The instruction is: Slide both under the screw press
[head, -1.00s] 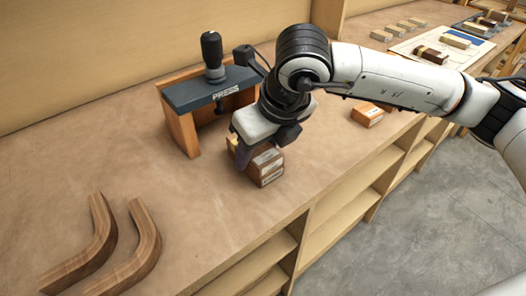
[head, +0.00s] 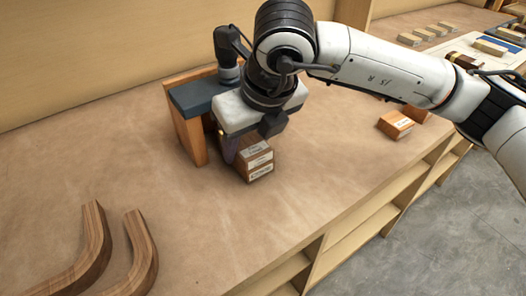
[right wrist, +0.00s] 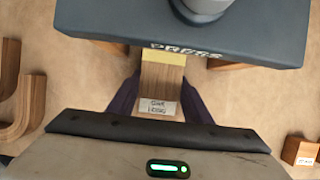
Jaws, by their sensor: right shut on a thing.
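The screw press (head: 192,97) has a dark top beam on brown wooden legs and stands at the back of the bench. Its beam (right wrist: 190,30) also fills the top of the right wrist view. My right gripper (head: 232,148) is shut on a stack of labelled wooden blocks (head: 258,163) just in front of the press. In the right wrist view the top block (right wrist: 160,90) lies between the dark fingers, its pale far end at the beam's edge. My gripper hides part of the press and stack in the head view. My left gripper is not in view.
Two curved wooden pieces (head: 146,250) lie at the front left of the bench. A labelled block (head: 396,124) lies to the right. Bare bench top (head: 320,190) lies between the stack and the front edge. Shelves are below that edge.

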